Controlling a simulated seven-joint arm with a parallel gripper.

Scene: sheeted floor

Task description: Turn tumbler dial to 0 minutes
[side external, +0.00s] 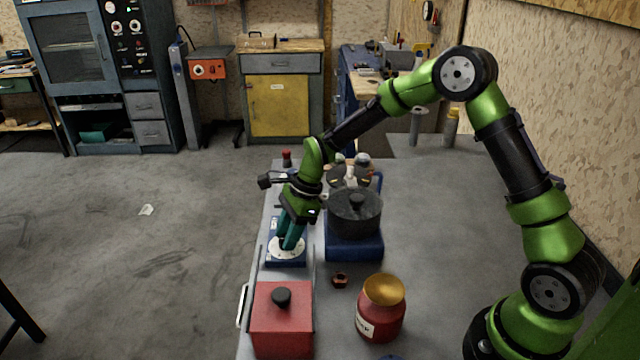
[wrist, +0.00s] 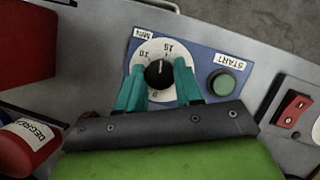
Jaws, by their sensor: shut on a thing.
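The tumbler dial (wrist: 159,73) is a black knob with a white pointer line on a white disc with minute numbers, set on a blue panel (wrist: 200,56). In the wrist view the pointer line aims up toward the area near 15. My gripper (wrist: 160,80) has its two teal fingers on either side of the knob, shut on it. In the side external view my gripper (side external: 291,236) reaches down onto the white disc (side external: 287,248), and its fingers hide the knob. The 0 mark cannot be made out.
A green START button (wrist: 222,83) is right of the dial, with a red switch (wrist: 292,109) farther right. A red box (side external: 283,318) with a black knob, a dark pot (side external: 354,212) on a blue base and a red jar (side external: 381,312) stand close by.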

